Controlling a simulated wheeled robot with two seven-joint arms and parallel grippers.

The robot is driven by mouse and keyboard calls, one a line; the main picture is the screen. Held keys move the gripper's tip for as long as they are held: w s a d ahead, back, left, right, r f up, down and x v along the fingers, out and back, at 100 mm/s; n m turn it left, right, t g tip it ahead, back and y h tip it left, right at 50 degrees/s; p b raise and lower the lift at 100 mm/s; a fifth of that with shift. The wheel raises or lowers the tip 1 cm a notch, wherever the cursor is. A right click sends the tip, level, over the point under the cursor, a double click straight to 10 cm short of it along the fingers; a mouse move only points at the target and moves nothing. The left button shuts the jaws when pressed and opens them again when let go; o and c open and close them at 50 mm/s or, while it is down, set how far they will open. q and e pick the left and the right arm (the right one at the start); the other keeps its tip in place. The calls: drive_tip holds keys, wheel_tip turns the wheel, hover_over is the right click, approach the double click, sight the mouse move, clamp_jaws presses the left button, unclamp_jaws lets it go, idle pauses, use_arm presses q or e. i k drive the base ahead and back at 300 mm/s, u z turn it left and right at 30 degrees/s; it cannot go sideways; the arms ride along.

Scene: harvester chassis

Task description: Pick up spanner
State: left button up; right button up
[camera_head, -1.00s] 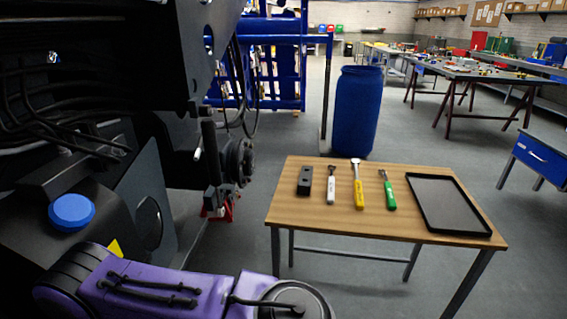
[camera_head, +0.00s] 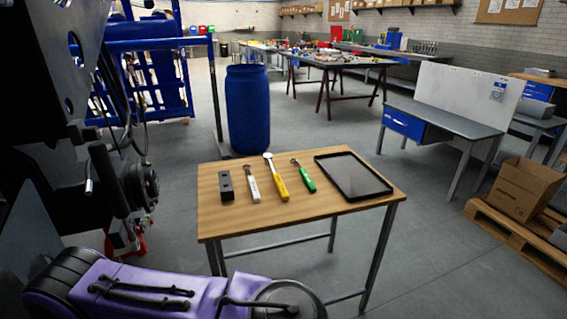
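A small wooden table (camera_head: 240,220) stands in front of me. On it, from left to right, lie a black block (camera_head: 226,188), a white-handled tool (camera_head: 253,187), a yellow-handled tool (camera_head: 279,186) with a round metal head, and a green-handled tool (camera_head: 306,180) with a small metal head. The tools lie apart from each other, heads toward the far edge. Which one is the spanner is too small to tell for certain. A purple arm link of mine crosses the bottom left, short of the table. Neither gripper is in view.
A black tray (camera_head: 353,190) lies on the table's right side. A blue barrel (camera_head: 248,110) stands behind the table. Dark machinery (camera_head: 95,150) stands at left. A grey workbench (camera_head: 440,116) and a cardboard box on a pallet (camera_head: 522,192) are at right. The floor between is clear.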

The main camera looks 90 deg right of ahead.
sight(256, 195)
drive_tip(key=z, duration=2.7)
